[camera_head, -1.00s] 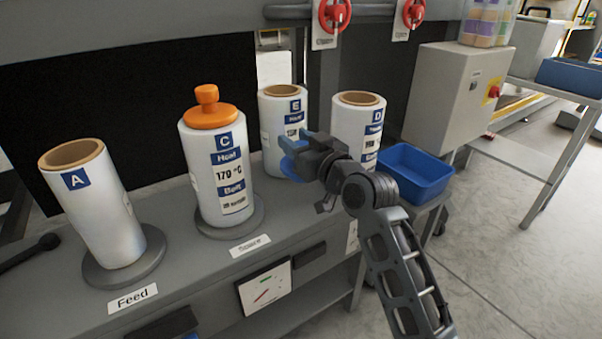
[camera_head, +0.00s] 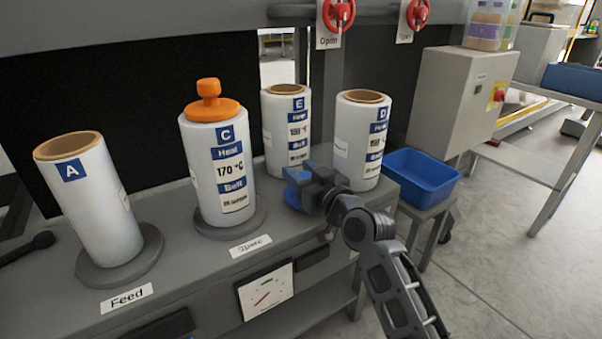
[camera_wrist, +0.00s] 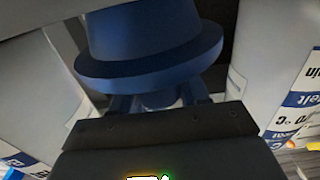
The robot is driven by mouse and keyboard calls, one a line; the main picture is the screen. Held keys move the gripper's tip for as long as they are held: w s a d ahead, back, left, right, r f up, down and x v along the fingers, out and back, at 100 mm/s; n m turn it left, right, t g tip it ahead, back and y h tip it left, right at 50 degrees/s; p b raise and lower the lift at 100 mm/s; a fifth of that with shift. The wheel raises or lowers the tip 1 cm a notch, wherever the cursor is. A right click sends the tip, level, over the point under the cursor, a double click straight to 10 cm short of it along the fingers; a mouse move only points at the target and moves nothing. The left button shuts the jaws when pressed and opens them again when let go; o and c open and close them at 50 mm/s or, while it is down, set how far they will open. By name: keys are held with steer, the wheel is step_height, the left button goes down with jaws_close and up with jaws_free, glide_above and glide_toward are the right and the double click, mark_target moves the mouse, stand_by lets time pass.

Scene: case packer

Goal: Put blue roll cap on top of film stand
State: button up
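The blue roll cap (camera_wrist: 150,45) fills the upper middle of the wrist view, with its wide rim and narrower knob visible. My gripper (camera_wrist: 158,100) has a finger on each side of the knob and appears shut on it. In the head view, my gripper (camera_head: 311,188) and the blue cap (camera_head: 296,190) are low in front of rolls E (camera_head: 286,130) and D (camera_head: 361,140), right of roll C (camera_head: 217,165). Roll C wears an orange cap (camera_head: 211,108) and stands on a round grey stand (camera_head: 232,226). Roll A (camera_head: 90,195) leans on the Feed stand (camera_head: 100,278), its top uncapped.
Rolls E and D have open tops. A blue bin (camera_head: 422,178) sits on a small stand at the right, below a grey control box (camera_head: 458,105). Red valve wheels (camera_head: 338,12) hang overhead. A black rod (camera_head: 30,250) lies at the far left.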

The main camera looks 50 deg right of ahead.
steer(key=o, duration=0.4)
steer(key=shift+r, duration=0.2)
steer(key=v, duration=1.2)
steer(key=s+a+f+g+y, duration=0.1)
steer(key=s+a+f, duration=0.2)
steer(key=s+a, duration=0.25)
steer(key=s+a+f+g, duration=0.1)
steer(key=s+a+f, duration=0.3)
steer(key=s+a, duration=0.15)
steer(key=s+a+r+n+y, duration=0.1)
steer(key=s+a, duration=0.2)
steer(key=s, duration=0.2)
steer(key=s+a+r+n+y, duration=0.1)
steer(key=s+a, duration=0.1)
steer(key=s, duration=0.4)
steer(key=s+a+n+y, duration=0.1)
steer(key=s+a+y, duration=0.1)
steer(key=s, duration=0.3)
steer(key=shift+s+a+r+g+p, duration=0.1)
steer(key=shift+a+r+g+p, duration=0.1)
steer(key=shift+a, duration=0.2)
steer(key=shift+s+a+r+g+p, duration=0.1)
steer(key=shift+s+a+r+p, duration=0.1)
steer(key=shift+a, duration=0.2)
